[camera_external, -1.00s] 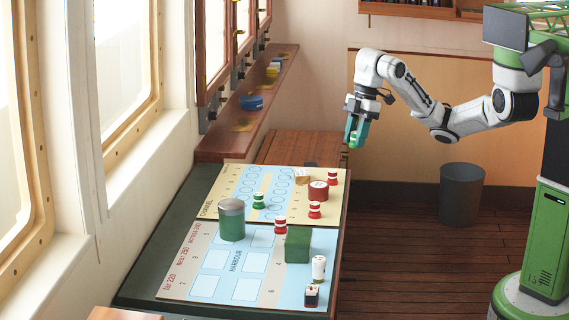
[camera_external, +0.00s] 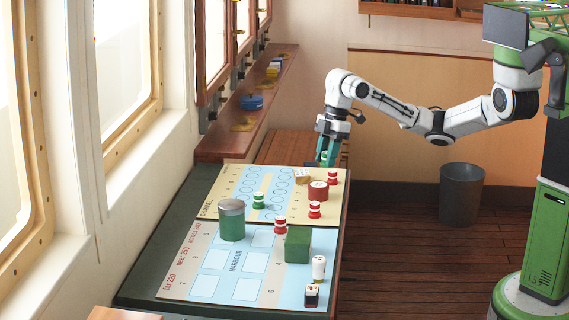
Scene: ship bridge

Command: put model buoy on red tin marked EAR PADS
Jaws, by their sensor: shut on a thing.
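My gripper (camera_external: 326,157) is shut on a small green and white model buoy (camera_external: 324,158), which is mostly hidden between the fingers. It holds the buoy in the air over the far right part of the chart board. A red tin (camera_external: 318,192), short and round, stands on the board below and slightly left of my gripper in the picture. Its top looks bare. Any lettering on it is too small to read.
Red and white buoys (camera_external: 333,178) (camera_external: 315,210) (camera_external: 280,225) and a tan block (camera_external: 302,177) stand around the tin. A green buoy (camera_external: 258,200), grey-lidded green canister (camera_external: 231,222), green box (camera_external: 298,245), white piece (camera_external: 318,268) and dark piece (camera_external: 311,296) share the board (camera_external: 235,262).

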